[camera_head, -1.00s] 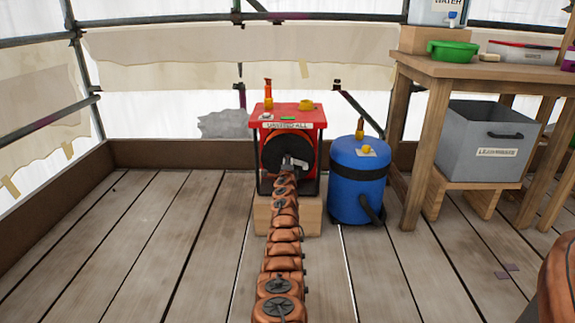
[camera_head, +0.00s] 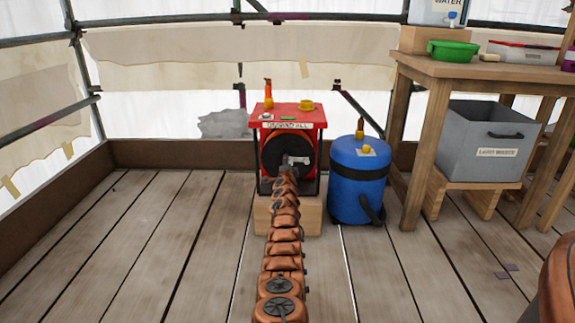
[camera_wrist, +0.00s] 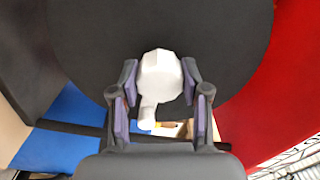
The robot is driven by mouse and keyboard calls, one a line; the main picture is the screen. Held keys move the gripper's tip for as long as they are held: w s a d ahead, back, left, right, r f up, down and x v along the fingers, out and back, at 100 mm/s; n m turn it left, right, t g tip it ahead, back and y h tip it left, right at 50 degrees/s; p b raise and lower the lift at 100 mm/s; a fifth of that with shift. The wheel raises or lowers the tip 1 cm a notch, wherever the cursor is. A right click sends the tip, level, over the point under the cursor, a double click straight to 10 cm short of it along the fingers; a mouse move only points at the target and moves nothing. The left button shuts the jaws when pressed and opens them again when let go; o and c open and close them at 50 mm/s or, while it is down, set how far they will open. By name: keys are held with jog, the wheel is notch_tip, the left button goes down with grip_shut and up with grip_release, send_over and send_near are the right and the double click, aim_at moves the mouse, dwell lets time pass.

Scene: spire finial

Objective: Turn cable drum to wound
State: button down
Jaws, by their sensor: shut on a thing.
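The cable drum (camera_head: 275,152) has a dark round face with an orange rim and sits in a red box-shaped housing (camera_head: 287,114) on a wooden block. In the wrist view the dark drum face (camera_wrist: 90,45) fills the upper middle. A pale faceted crank knob (camera_wrist: 160,72) with a short stem stands out from it. My gripper (camera_wrist: 160,88) is shut on the knob, with one finger on each side. In the head view my gripper (camera_head: 296,161) is at the front of the drum, and my arm hides the drum's lower part.
A blue canister (camera_head: 357,180) stands close to the right of the housing. A wooden table (camera_head: 440,75) with a grey bin (camera_head: 480,145) below is further right. The plank floor (camera_head: 140,240) to the left is clear.

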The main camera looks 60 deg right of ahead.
jog(key=shift+r, duration=0.1)
jog(key=c, duration=0.6)
grip_release()
jog(key=shift+o, duration=0.2)
